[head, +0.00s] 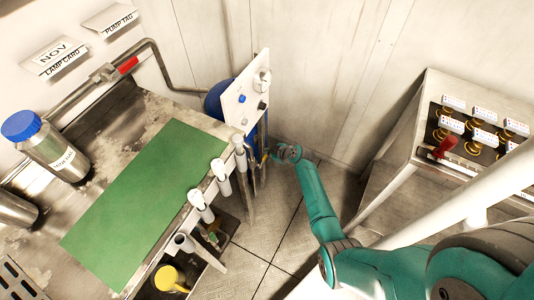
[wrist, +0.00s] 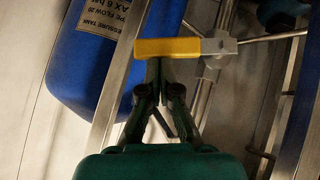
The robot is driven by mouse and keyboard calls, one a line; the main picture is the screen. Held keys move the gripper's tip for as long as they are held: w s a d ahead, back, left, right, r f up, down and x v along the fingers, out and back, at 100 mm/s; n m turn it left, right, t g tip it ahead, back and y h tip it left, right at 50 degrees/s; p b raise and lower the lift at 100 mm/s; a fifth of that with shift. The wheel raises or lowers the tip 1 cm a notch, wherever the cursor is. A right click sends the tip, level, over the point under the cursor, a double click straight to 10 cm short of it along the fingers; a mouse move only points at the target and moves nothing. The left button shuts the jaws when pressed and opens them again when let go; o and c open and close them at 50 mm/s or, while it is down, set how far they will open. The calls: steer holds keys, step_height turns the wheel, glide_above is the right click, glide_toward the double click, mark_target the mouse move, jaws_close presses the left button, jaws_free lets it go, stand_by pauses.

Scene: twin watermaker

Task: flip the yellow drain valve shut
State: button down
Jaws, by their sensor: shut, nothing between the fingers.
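The yellow drain valve handle (wrist: 168,48) lies crosswise in the wrist view, roughly in line with the thin pipe to its right. Its right end joins a grey metal valve body (wrist: 219,44). My gripper (wrist: 158,66) is shut and empty, with its fingertips at the lower edge of the handle near its middle. I cannot tell whether they touch it. In the head view my gripper (head: 265,157) is low beside the white panel, and the valve is too small to make out there.
A blue pressure tank (wrist: 90,50) stands behind metal frame rails (wrist: 122,75). In the head view, a bench with a green mat (head: 145,205) is at left, with white-handled fittings (head: 200,206) along its edge. A switch box (head: 470,130) stands at right. Tiled floor (head: 250,265) lies between.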

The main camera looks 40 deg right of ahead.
steer(key=shift+w+d+f+m+g+y, duration=0.15)
steer(key=shift+d+f+m+g+y, duration=0.2)
steer(key=shift+f+y, duration=0.2)
steer(key=shift+w+d+f+m+g+y, duration=0.15)
steer(key=shift+d+f+m+y, duration=0.1)
steer(key=shift+d+f+y, duration=0.3)
steer(key=shift+f, duration=0.2)
steer(key=shift+r, duration=0.1)
